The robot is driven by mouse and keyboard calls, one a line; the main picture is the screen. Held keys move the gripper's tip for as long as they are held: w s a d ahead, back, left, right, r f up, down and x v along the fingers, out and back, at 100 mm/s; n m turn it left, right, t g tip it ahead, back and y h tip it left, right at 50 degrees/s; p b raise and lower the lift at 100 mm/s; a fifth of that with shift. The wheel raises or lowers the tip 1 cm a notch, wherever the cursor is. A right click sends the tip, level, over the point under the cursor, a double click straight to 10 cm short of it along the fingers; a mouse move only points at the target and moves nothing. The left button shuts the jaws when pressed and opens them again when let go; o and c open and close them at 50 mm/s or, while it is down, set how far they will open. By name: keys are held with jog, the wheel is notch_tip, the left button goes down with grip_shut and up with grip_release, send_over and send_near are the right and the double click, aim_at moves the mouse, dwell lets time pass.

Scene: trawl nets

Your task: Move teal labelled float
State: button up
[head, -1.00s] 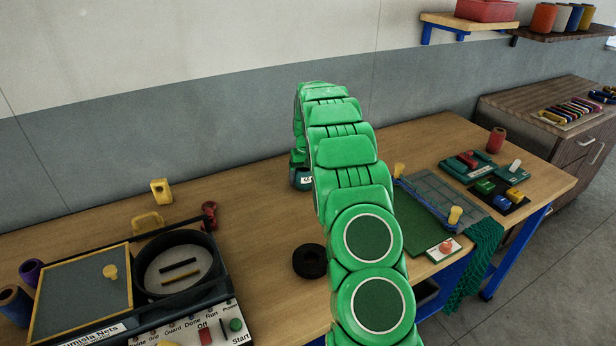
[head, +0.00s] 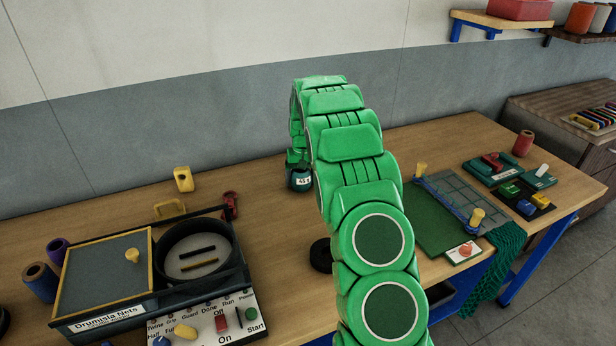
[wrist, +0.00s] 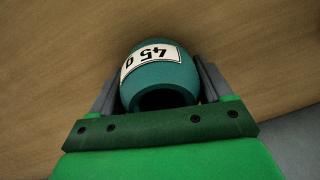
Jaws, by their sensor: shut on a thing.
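The teal float (head: 299,181) has a white label with dark characters. It shows left of my green arm in the head view, low over the bench or touching it; I cannot tell which. In the wrist view the float (wrist: 160,76) sits between the two grey fingers, its label upside down and its dark hole facing the camera. My gripper (wrist: 158,88) is shut on the float. In the head view my gripper (head: 298,163) is small and partly hidden behind my arm.
A net machine (head: 150,280) with a round drum and control panel stands at the left. A black ring (head: 320,256) lies partly behind my arm. A green mat (head: 435,225) and teal netting (head: 492,262) are at the right. Bare wood lies left of the float.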

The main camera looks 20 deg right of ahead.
jog(key=shift+a, duration=4.7)
jog(key=o, duration=1.1)
jog(key=shift+c, duration=0.2)
notch_tip(320, 180, up, 8)
jog(key=shift+d+f, duration=0.15)
jog(key=shift+d, duration=0.15)
